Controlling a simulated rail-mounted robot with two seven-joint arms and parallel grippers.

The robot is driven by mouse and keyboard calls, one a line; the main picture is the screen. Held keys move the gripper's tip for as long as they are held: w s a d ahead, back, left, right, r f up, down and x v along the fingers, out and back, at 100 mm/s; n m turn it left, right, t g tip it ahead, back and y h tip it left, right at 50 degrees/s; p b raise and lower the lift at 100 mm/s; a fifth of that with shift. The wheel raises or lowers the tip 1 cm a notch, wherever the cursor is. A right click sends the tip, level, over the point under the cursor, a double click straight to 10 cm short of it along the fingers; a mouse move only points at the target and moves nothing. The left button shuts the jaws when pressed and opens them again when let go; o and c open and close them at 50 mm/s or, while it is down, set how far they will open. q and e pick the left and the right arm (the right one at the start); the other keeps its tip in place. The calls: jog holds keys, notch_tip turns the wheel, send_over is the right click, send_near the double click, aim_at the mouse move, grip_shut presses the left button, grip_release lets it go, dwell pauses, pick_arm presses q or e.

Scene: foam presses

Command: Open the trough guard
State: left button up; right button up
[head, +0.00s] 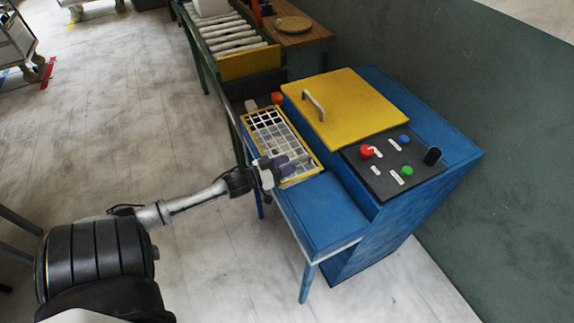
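The trough guard looks to be the yellow-framed grid (268,125) on the left side of the blue press (325,212). It lies flat, or nearly so, over the trough. My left gripper (290,166) is at the guard's near end, low over the grid or touching it; I cannot tell which. Its fingers are small and dark here, and whether they are open or shut does not show. My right gripper is not in view.
A yellow lid (345,105) with a grey handle (313,103) covers the press top. A black panel (388,178) with coloured buttons and a black knob is beside it. A roller conveyor (228,35) and wooden table (288,35) stand behind.

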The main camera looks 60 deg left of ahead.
pick_arm(q)
jog(key=shift+w, duration=0.3)
grip_shut()
dwell(0.3)
